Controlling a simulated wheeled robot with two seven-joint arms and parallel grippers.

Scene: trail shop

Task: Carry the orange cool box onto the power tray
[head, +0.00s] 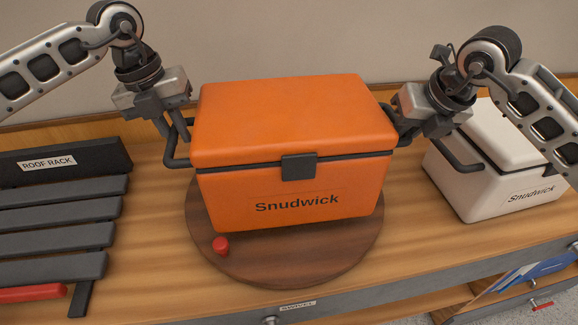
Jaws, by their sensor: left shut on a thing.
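The orange cool box (290,125), marked Snudwick, is upright with its lid closed, at the middle of the head view. It is over a round wooden disc (290,262); I cannot tell whether it rests on it or hangs just above. My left gripper (177,125) is shut on the box's dark left handle. My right gripper (405,118) is at the right handle, and its fingers are partly hidden, so its grip is unclear. I see nothing marked as the power tray.
A red knob (221,245) sits on the disc's front left. A slatted dark roof rack (60,215) lies at the left. A white Snudwick cool box (480,185) stands close on the right, partly behind my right arm. A wall is behind; an open drawer (490,300) is lower right.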

